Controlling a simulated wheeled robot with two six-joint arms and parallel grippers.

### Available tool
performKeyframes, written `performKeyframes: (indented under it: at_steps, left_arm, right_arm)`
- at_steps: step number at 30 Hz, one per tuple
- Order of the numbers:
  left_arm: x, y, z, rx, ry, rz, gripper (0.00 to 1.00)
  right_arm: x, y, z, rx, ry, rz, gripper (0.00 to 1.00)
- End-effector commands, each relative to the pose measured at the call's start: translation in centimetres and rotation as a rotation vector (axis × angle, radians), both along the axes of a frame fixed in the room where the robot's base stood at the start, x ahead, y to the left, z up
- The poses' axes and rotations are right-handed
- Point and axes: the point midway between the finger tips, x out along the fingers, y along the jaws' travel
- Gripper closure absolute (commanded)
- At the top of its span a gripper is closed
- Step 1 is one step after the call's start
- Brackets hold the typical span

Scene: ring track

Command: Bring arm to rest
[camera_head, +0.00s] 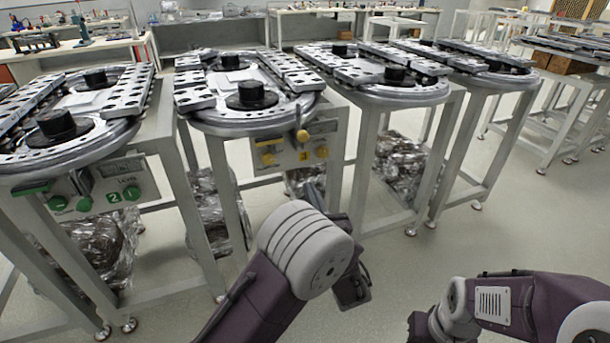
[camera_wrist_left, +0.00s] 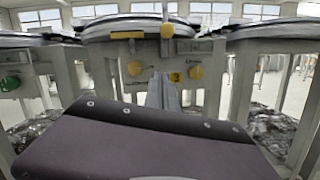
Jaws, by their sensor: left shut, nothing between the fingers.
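My left arm comes in from the bottom of the head view, its pale rounded joint in front of the ring-track stands. My right arm (camera_head: 500,302) is folded at the lower right of the head view. A dark part at its end shows at the bottom edge, but its fingers cannot be made out.
Ring-track stand 3 (camera_head: 250,122), with yellow knobs, stands ahead of the left arm. Stand 2 (camera_head: 60,155), with green knobs, is at the left. More track tables (camera_head: 390,92) run to the right. The grey floor (camera_head: 400,262) between the arms is clear.

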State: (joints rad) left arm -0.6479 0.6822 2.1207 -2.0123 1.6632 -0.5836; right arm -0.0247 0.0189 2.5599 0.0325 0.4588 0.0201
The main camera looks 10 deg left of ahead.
Motion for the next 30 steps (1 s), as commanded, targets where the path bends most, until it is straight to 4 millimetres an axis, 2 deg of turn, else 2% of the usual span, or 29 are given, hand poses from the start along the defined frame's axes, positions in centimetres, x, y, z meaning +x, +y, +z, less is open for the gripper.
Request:
performKeyframes:
  at_steps: [4, 16, 18, 20, 22, 23, 24, 26, 27, 29, 30]
  left_arm:
    - [-0.6, -0.3, -0.2, 0.003, 0.001, 0.000, 1.00]
    - [-0.6, -0.3, -0.2, 0.002, 0.001, 0.001, 1.00]
    - [-0.4, 0.7, -0.1, -0.001, -0.002, 0.023, 1.00]
    - [-0.3, 3.0, 1.2, -0.018, -0.027, 0.071, 1.00]
    - [-0.7, 7.3, 3.7, -0.052, -0.075, 0.162, 1.00]
    - [-1.5, 9.7, 4.5, -0.071, -0.088, 0.225, 1.00]
    - [-3.1, 13.1, 4.9, -0.111, -0.087, 0.327, 1.00]
    - [-6.2, 17.9, 4.2, -0.208, -0.066, 0.489, 1.00]
    - [-8.7, 20.6, 3.1, -0.293, -0.052, 0.596, 1.00]
    - [-12.8, 23.7, 0.8, -0.448, -0.036, 0.755, 1.00]
    - [-15.8, 25.0, -1.1, -0.567, -0.034, 0.862, 1.00]
  right_arm:
    - [0.0, 0.0, 0.2, 0.000, 0.000, 0.000, 0.64]
    - [0.0, 0.0, 0.1, 0.000, 0.000, 0.000, 0.64]
    - [0.0, 0.0, 0.1, 0.000, 0.000, 0.000, 0.64]
    - [0.0, 0.0, 0.1, 0.000, 0.000, 0.000, 0.64]
    - [0.0, 0.0, 0.1, 0.000, 0.000, 0.000, 0.64]
    - [0.0, 0.0, 0.1, 0.000, 0.000, 0.000, 0.64]
    - [0.0, 0.0, 0.1, 0.000, 0.000, 0.000, 0.64]
    - [0.0, 0.0, 0.1, 0.000, 0.000, 0.000, 0.64]
    - [0.0, 0.0, 0.1, 0.000, 0.000, 0.000, 0.64]
    - [0.0, 0.0, 0.1, 0.000, 0.000, 0.000, 0.64]
    - [0.0, 0.0, 0.1, 0.000, 0.000, 0.000, 0.64]
